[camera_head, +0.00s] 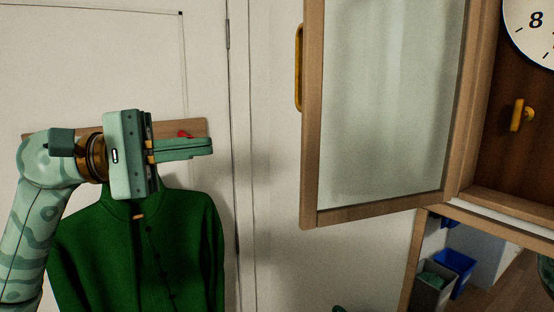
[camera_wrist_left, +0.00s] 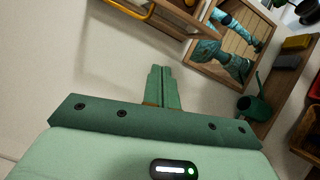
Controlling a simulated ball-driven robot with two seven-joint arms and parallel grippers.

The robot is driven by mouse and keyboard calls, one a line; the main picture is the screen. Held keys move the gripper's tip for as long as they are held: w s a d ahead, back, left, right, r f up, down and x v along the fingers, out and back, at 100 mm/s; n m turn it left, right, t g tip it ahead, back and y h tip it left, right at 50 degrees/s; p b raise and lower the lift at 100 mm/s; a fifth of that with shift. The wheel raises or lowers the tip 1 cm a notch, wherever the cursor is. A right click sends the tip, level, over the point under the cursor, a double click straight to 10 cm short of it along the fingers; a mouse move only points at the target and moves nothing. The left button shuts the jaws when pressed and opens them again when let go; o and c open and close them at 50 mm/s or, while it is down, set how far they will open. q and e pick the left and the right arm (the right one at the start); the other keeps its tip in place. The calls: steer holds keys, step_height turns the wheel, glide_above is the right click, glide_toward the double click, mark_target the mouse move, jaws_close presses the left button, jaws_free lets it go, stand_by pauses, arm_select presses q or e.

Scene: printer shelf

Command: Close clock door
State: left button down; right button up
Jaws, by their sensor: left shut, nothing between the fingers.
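The clock door (camera_head: 312,115) is a wood-framed glass panel in the head view, swung open to the left of the clock case (camera_head: 490,120). A yellow handle (camera_head: 299,68) is on the door's left edge. In the left wrist view, the yellow handle (camera_wrist_left: 130,8) shows at the top, beyond the fingers. My left gripper (camera_head: 210,147) is shut and empty, left of the door and below the handle, apart from both. Its closed fingers (camera_wrist_left: 163,75) also show in the left wrist view. My right gripper is in neither view.
A green cardigan (camera_head: 140,250) hangs from a wooden rack (camera_head: 190,128) behind my left gripper. A wood-framed mirror (camera_head: 480,262) is below the clock. A green watering can (camera_wrist_left: 250,105) stands on a shelf at the right. Open space lies between gripper and door.

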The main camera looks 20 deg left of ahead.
arm_select(q)
steer(key=d+f+m+p, duration=0.2)
steer(key=d+p, duration=0.5)
steer(key=d, duration=0.5)
steer(key=shift+w+m+g+y, duration=0.3)
steer(key=shift+m+g+y, duration=0.1)
